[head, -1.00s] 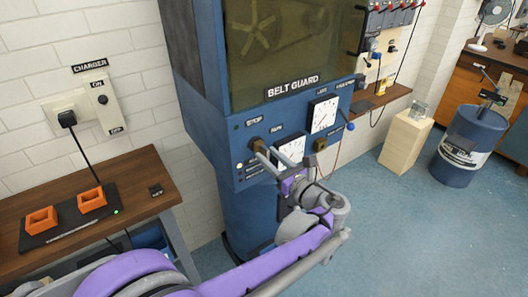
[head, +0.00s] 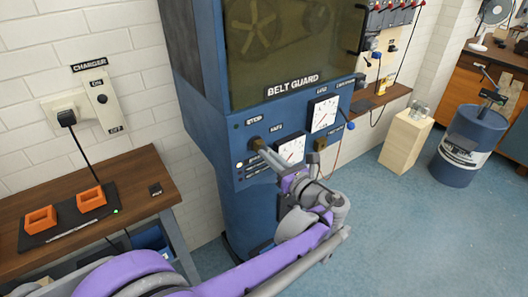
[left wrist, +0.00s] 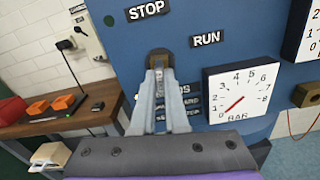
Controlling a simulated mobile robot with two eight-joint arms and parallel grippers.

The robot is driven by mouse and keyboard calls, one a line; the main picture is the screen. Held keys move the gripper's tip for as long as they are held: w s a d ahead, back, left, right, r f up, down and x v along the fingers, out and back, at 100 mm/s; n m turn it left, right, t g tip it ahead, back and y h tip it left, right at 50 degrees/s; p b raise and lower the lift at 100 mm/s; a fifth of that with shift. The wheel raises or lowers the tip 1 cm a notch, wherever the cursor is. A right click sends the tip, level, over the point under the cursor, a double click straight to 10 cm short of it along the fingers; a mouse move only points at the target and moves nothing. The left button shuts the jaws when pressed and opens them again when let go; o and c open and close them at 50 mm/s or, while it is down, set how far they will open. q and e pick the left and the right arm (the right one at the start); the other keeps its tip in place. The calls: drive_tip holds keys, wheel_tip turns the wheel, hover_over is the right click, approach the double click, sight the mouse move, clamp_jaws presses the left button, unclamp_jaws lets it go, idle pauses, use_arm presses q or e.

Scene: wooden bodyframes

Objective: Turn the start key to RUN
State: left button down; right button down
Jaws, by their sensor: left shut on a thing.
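The start key (left wrist: 160,82) is in its brass-brown lock (left wrist: 159,58) on the blue panel (left wrist: 190,70) of the machine. In the left wrist view its narrow grey part shows between my fingers; the rest is hidden. My left gripper (left wrist: 160,78) is shut on the key, its fingers pointing at the lock. In the head view my left gripper (head: 262,148) reaches the lock from the lower right. The STOP label (left wrist: 147,10) is above the lock and the RUN label (left wrist: 206,39) to its upper right. My right gripper is out of view.
A BAR gauge (left wrist: 240,91) is right of the lock, close to my fingers. The belt guard (head: 290,45) is above. A wooden table (head: 130,180) with orange blocks stands at the left.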

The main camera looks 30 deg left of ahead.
use_arm(q)
drive_tip(key=shift+m+b, duration=0.65)
drive_tip(key=shift+m, duration=3.15)
drive_tip(key=m+b, duration=0.1)
drive_tip(key=m, duration=0.5)
drive_tip(key=c, duration=0.8)
unclamp_jaws()
drive_tip(key=shift+m, duration=0.3)
drive_tip(key=shift+c, duration=0.2)
drive_tip(key=v, duration=1)
drive_tip(key=shift+s+d+b, duration=0.2)
drive_tip(key=shift+d+b, duration=0.15)
